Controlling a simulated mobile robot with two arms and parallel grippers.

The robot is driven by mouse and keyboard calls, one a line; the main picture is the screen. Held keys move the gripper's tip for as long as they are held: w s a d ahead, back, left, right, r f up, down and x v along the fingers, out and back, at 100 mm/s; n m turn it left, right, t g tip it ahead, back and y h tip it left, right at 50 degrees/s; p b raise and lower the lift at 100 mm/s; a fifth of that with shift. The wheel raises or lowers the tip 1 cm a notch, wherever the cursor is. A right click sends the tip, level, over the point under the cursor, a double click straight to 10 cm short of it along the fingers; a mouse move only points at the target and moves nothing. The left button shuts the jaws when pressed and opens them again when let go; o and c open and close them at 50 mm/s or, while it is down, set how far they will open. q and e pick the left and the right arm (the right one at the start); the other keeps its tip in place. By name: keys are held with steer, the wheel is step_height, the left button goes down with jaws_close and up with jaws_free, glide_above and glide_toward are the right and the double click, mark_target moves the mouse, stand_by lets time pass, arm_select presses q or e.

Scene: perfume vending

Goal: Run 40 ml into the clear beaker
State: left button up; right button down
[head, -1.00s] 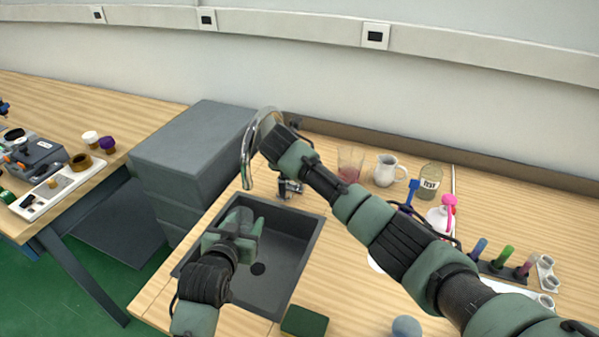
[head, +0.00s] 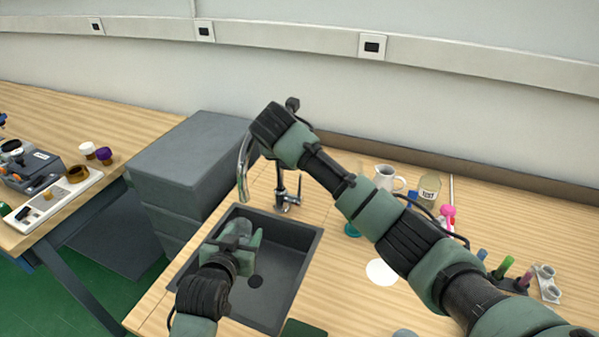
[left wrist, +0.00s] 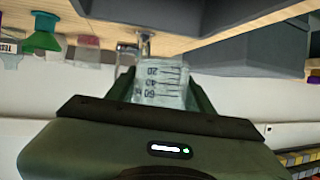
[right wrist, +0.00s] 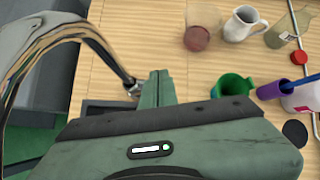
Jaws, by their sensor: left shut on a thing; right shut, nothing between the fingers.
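The clear beaker (left wrist: 163,85) with black graduation marks is held in my left gripper (left wrist: 160,100). I cannot tell its liquid level. In the head view my left gripper (head: 238,240) holds the beaker over the dark sink (head: 290,278), near and below the curved metal tap (head: 243,165). No water stream can be made out. The tap's base and lever (head: 287,198) stand behind the sink. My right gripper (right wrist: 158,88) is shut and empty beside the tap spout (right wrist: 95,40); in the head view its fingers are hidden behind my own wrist.
Behind on the worktop stand a glass with reddish contents (right wrist: 198,38), a white mug (head: 386,177) and a labelled bottle (head: 429,188). A green cup (right wrist: 232,88) and a pink-topped bottle (head: 447,213) are nearer. A grey cabinet (head: 190,150) stands left of the sink.

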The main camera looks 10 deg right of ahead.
arm_select(q)
steer(key=shift+a, duration=0.1)
arm_select(e)
steer(key=shift+v, duration=0.9)
steer(key=shift+w, duration=0.15)
